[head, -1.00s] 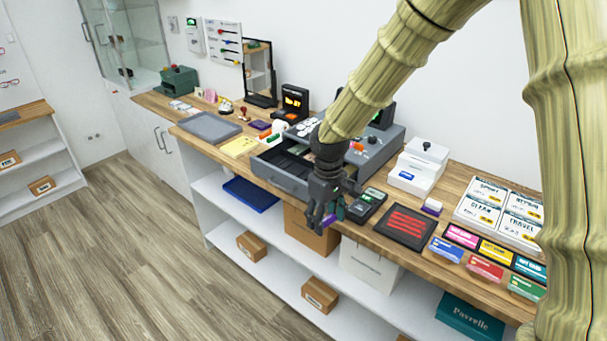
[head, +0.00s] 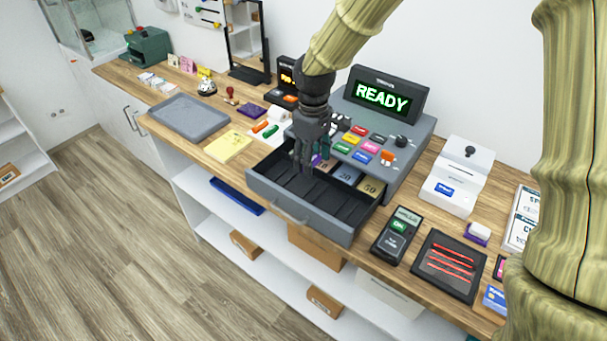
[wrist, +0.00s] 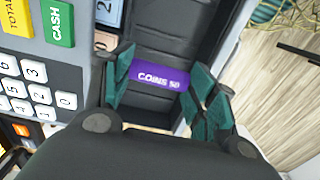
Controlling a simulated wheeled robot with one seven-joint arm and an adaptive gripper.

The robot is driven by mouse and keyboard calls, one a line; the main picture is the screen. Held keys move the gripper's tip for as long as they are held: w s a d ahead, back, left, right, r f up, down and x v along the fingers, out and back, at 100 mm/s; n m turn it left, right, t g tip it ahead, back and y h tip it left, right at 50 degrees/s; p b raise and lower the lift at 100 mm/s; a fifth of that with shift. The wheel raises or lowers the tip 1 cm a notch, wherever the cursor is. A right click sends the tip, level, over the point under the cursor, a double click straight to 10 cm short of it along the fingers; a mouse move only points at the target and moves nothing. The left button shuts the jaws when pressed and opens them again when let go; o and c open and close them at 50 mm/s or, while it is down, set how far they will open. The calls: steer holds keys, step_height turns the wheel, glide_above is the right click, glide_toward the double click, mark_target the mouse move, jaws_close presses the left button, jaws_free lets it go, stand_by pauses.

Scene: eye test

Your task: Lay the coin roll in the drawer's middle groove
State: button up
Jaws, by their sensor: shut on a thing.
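The coin roll is purple and labelled "COINS 50" (wrist: 160,78); in the head view only a purple bit of it (head: 317,159) shows between the fingers. My gripper (head: 305,168) is shut on it, with green finger pads at both ends of the roll in the wrist view. The grey drawer (head: 300,213) is pulled open below the register. My gripper is over the drawer's left-to-middle part, pointing down. Dark grooves run along the drawer's front; numbered note slots lie behind. The fingers hide part of the grooves, and I cannot tell whether the roll touches the floor.
The register (head: 385,125) with its READY screen stands behind the drawer. A card terminal (head: 397,235) and a dark tray with red strips (head: 449,264) sit to the right. A yellow pad (head: 228,147) and a grey tray (head: 188,117) lie left.

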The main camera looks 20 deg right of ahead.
mark_target(312, 195)
steer(key=shift+w+f, duration=0.15)
steer(key=shift+w, duration=0.05)
steer(key=shift+f+p, duration=0.3)
steer(key=shift+f, duration=0.1)
steer(key=s+f, duration=0.1)
steer(key=s+f+p, duration=0.1)
steer(key=s, duration=0.1)
steer(key=shift+s+d+f, duration=0.1)
steer(key=shift+s+f, duration=0.1)
steer(key=shift+f, duration=0.1)
steer(key=shift+s+r, duration=0.1)
steer(key=shift+s, duration=0.15)
steer(key=w+f, duration=0.2)
steer(key=f, duration=0.1)
steer(key=f+p, duration=0.1)
steer(key=f, duration=0.1)
steer(key=shift+w+f, duration=0.1)
steer(key=shift+w, duration=0.3)
steer(key=shift+s+f, duration=0.1)
steer(key=shift+s, duration=0.55)
steer(key=shift+w, duration=0.25)
steer(key=o, duration=1.1)
steer(key=shift+w+f, duration=0.25)
steer(key=shift+s+r, duration=0.2)
steer(key=shift+s, duration=0.1)
steer(key=shift+w, duration=0.1)
steer(key=shift+w, duration=0.1)
